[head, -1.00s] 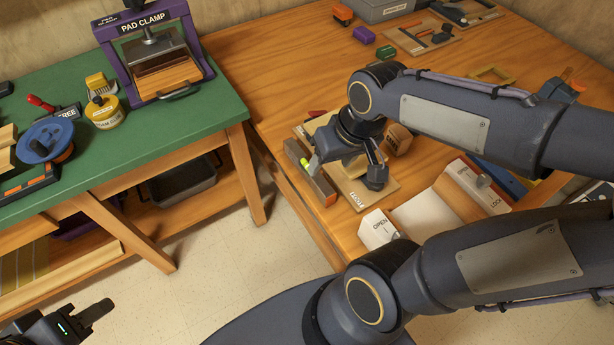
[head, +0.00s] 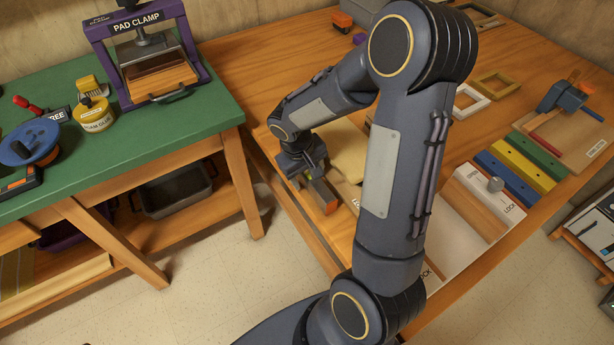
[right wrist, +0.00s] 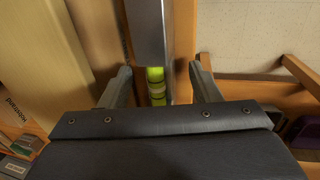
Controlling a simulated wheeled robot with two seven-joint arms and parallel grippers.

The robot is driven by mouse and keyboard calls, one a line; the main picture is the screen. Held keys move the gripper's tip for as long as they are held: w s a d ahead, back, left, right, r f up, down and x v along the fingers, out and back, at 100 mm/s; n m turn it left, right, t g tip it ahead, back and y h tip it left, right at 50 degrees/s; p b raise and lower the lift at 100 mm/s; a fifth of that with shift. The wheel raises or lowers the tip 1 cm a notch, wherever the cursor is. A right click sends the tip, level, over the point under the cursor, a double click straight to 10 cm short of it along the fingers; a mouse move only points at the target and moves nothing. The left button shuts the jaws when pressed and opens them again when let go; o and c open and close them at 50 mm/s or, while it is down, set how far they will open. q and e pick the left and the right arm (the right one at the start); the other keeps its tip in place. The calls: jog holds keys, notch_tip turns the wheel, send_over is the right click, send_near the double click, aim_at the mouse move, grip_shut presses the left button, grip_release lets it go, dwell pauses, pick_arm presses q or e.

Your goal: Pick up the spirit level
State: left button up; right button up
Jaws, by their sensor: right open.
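The spirit level is a grey bar with an orange end (head: 327,202), lying near the left edge of the wooden bench. In the right wrist view the level (right wrist: 150,35) runs away from me, with its yellow-green vial showing. My right gripper (head: 306,172) is over the level, its jaws hidden in part by my own arm. In the right wrist view the right gripper (right wrist: 160,72) is open, one finger on each side of the level, with a gap visible on both sides. My left gripper is not in view.
A pale wooden block (head: 343,148) lies close beside the level. A white LOCK fixture (head: 470,215) and coloured bars (head: 515,170) sit to the right. The green table (head: 150,135) with the pad clamp (head: 150,60) stands left, across a floor gap.

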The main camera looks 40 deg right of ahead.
jog(key=shift+d+f, duration=0.15)
jog(key=shift+f, duration=0.6)
jog(key=c, duration=1.2)
jog(key=shift+c, duration=0.2)
